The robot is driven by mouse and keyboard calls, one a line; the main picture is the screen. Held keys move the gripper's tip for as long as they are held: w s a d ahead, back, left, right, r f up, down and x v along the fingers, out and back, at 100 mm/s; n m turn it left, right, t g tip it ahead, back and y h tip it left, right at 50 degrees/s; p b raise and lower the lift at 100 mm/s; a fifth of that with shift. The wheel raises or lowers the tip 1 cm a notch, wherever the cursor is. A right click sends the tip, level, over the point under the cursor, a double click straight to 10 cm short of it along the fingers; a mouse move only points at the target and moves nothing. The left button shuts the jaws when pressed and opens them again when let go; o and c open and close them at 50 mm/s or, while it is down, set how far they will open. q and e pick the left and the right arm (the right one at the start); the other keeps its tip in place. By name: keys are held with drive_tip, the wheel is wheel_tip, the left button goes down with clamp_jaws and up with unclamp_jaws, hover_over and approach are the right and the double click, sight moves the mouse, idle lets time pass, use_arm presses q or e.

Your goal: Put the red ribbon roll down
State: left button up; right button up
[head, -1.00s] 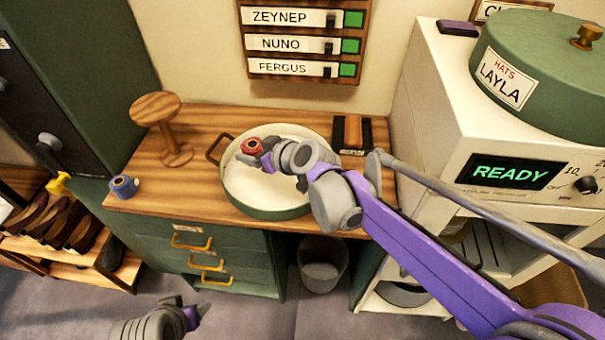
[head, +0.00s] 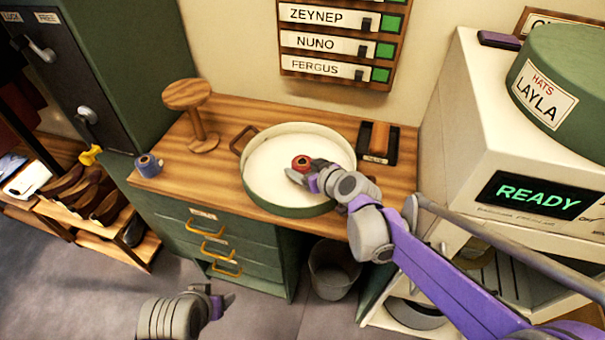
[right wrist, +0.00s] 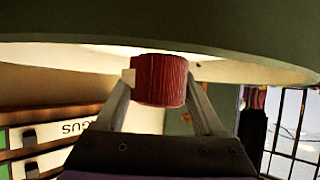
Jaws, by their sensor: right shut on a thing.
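The red ribbon roll (head: 301,162) shows over the white inside of a shallow round green tub (head: 262,192) on the wooden table. My right gripper (head: 304,172) is shut on it. In the right wrist view the red roll (right wrist: 160,80) sits between both fingers, in front of a green wall and pale rim. I cannot tell whether the roll touches the tub's floor. My left gripper (head: 217,298) is low at the front, away from the table, open and empty.
A blue roll (head: 148,165) and a wooden stand (head: 195,115) are on the table's left. A black tray (head: 391,148) holding a brown block stands right of the tub. Bare tabletop (head: 215,170) lies left of the tub. A white machine (head: 465,130) stands at the right.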

drive_tip(key=shift+f, duration=1.25)
drive_tip(key=o, duration=1.4)
drive_tip(key=shift+f, duration=0.1)
drive_tip(key=shift+c, duration=0.2)
drive_tip(key=shift+s+d+r, duration=0.1)
drive_tip(key=shift+r, duration=0.15)
drive_tip(key=p+v, duration=0.1)
drive_tip(key=v, duration=1)
drive_tip(key=shift+s+d+r, duration=0.1)
drive_tip(key=shift+s+d, duration=0.15)
drive_tip(key=shift+s, duration=0.05)
drive_tip(key=s+f+g, duration=0.1)
drive_tip(key=s, duration=0.2)
drive_tip(key=s+d+f+m+g+h, duration=0.1)
drive_tip(key=s+f, duration=0.1)
drive_tip(key=s, duration=0.1)
drive_tip(key=s+d+f+m+h, duration=0.1)
drive_tip(key=s, duration=0.3)
drive_tip(key=shift+d+f+g, duration=0.25)
drive_tip(key=shift+g, duration=0.15)
drive_tip(key=s+d+f+m+g+h, duration=0.2)
drive_tip(key=s+d+f+m+h, duration=0.2)
drive_tip(key=s+d, duration=0.3)
drive_tip(key=s+f, duration=0.1)
drive_tip(key=s, duration=0.2)
drive_tip(key=shift+s+d+g, duration=0.2)
drive_tip(key=shift+s+g, duration=0.1)
drive_tip(key=shift+s, duration=0.1)
